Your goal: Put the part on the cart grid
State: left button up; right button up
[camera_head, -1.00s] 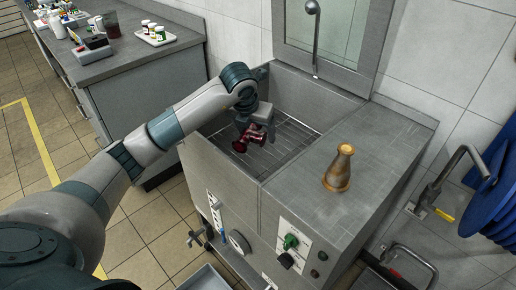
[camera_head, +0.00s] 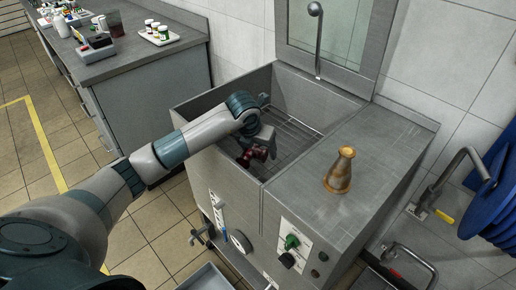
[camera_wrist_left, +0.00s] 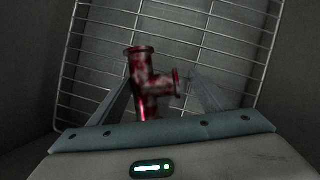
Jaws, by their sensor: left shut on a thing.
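The part is a dark red, stained tee-shaped pipe fitting (camera_head: 252,155) with flanged ends. My left gripper (camera_head: 257,146) is shut on it and holds it inside the sink-like basin of the steel unit. In the left wrist view the part (camera_wrist_left: 148,82) sits between the two fingers (camera_wrist_left: 160,98), over a wire grid. The wire grid (camera_head: 297,134) lies in the basin; it also fills the back of the left wrist view (camera_wrist_left: 207,28). The gap between part and grid is hard to judge. My right gripper is not in view.
Basin walls (camera_head: 210,103) surround the gripper. A brownish metal cone-shaped piece (camera_head: 339,170) stands on the steel top to the right. A counter (camera_head: 125,58) with bottles and a tray is at the back left. Blue discs (camera_head: 490,200) are at the far right.

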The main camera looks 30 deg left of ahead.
pick_arm(q)
jog(key=shift+f, duration=0.1)
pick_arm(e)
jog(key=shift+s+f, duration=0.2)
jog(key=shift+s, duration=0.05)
pick_arm(q)
jog(key=shift+f, duration=0.1)
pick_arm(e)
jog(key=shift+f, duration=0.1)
pick_arm(q)
jog(key=o, duration=1.4)
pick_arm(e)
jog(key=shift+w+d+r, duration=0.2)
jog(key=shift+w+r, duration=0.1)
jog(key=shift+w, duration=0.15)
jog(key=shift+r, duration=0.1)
